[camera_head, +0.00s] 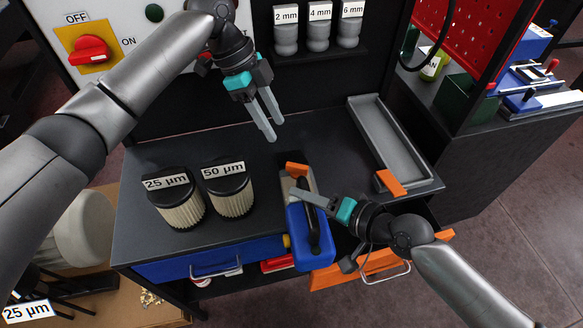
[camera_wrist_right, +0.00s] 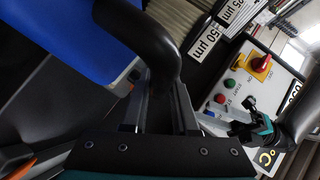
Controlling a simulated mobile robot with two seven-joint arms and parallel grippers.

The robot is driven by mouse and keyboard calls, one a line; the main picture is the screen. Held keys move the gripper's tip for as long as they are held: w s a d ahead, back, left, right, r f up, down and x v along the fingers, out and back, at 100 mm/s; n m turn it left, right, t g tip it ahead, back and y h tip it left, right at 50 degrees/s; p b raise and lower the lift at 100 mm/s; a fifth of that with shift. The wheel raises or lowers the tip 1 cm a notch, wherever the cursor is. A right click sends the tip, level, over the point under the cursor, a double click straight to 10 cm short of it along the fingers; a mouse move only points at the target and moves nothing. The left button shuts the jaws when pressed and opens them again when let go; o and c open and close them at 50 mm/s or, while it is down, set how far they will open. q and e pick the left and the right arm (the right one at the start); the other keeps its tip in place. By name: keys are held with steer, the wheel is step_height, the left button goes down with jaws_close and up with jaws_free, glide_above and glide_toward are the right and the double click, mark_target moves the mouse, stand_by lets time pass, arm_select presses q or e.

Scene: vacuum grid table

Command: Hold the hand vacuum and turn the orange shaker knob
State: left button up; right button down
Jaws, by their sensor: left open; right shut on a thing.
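The hand vacuum (camera_head: 296,248) has a blue body, a grey front and a black handle, and lies at the table's front edge. My right gripper (camera_head: 312,198) is shut on its black handle (camera_wrist_right: 145,40), which sits between the fingers in the right wrist view. An orange piece (camera_head: 297,170) shows at the vacuum's far end, and a small yellow-orange knob (camera_head: 286,240) on its left side. I cannot tell for sure which is the shaker knob. My left gripper (camera_head: 271,130) is open and empty, above the back of the table, apart from the vacuum.
Two filters marked 25 µm (camera_head: 180,210) and 50 µm (camera_head: 233,201) stand left of the vacuum. A grey tray (camera_head: 372,110) with an orange end piece (camera_head: 391,183) lies to the right. A red switch (camera_head: 90,50) is on the back panel.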

stand_by(0.3)
steer(key=c, duration=0.6)
jaws_free()
steer(key=v, duration=1.2)
steer(key=shift+s, duration=0.1)
